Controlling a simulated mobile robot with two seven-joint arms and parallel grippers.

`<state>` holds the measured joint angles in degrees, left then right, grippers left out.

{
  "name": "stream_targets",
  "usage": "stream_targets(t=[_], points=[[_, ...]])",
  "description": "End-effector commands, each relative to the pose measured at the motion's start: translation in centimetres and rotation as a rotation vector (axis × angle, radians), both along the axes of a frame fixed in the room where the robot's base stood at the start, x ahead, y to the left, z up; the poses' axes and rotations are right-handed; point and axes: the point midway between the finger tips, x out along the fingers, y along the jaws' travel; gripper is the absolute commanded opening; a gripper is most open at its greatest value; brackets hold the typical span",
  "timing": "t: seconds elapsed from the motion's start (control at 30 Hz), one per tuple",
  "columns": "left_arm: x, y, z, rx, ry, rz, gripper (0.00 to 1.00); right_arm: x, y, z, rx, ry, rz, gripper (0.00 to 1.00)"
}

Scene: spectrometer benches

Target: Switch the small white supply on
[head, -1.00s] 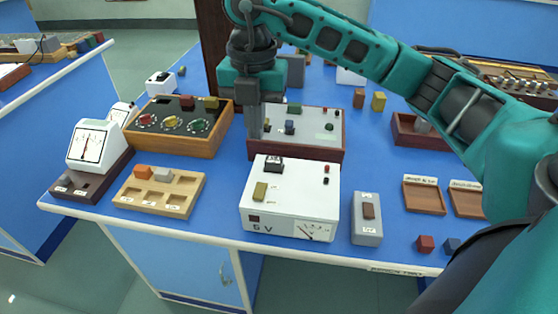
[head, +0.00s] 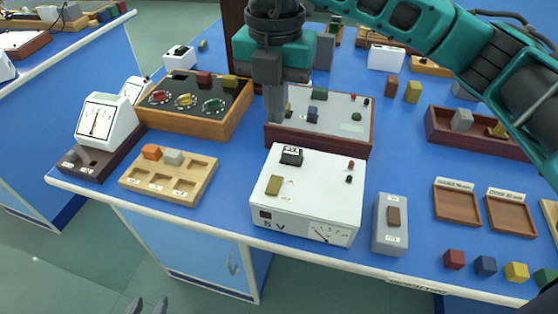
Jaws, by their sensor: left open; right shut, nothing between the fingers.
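The white supply (head: 325,180) marked "5 V" stands near the front edge of the blue bench. Its top has an olive rocker-like block (head: 273,185) with a small label, a dark part (head: 291,157), and red and black terminals. A meter (head: 328,234) is on its front; the switch setting is too small to tell. My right gripper (head: 276,116) points down, shut and empty, behind the supply's back left corner, over the left end of the wooden-framed white panel. It appears apart from the supply. My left gripper (head: 148,306) shows only its fingertips, open, at the bottom edge.
A grey box (head: 391,239) with a brown rocker stands right of the supply. A wooden sorting tray (head: 165,197) lies to the left, with a dial box (head: 228,118) behind it. The white panel (head: 345,118) is close behind. Several coloured cubes lie front right.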

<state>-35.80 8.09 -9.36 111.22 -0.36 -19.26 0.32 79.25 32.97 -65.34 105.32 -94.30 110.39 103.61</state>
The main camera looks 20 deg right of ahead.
Motion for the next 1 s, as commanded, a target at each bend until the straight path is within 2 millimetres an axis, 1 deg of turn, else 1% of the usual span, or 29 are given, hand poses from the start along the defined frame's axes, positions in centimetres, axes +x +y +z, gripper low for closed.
stream_targets(t=[0.13,0.23,0.5,0.7,0.83,1.0], points=[[-0.1,0.0,-0.1,0.000,0.002,0.000,0.43,0.0,0.0,-1.0,-0.001,0.003,-0.001,0.00],[-0.1,0.0,-0.1,0.000,0.002,0.000,0.43,-0.1,-0.1,-2.5,-0.002,0.005,-0.001,0.00],[-0.1,0.1,-0.1,0.001,0.003,0.001,0.43,-0.1,-0.1,-8.3,-0.001,0.004,-0.001,0.00],[-0.1,0.1,0.0,0.002,0.003,0.000,0.43,0.0,-0.1,-11.8,-0.001,0.003,0.000,0.00],[-0.1,0.1,0.0,0.002,0.003,0.000,0.43,0.0,-0.1,-13.2,-0.002,0.001,-0.001,0.00],[-0.1,0.1,0.0,0.003,0.002,0.000,0.43,0.0,-0.1,-14.0,0.001,0.001,0.000,0.00]])
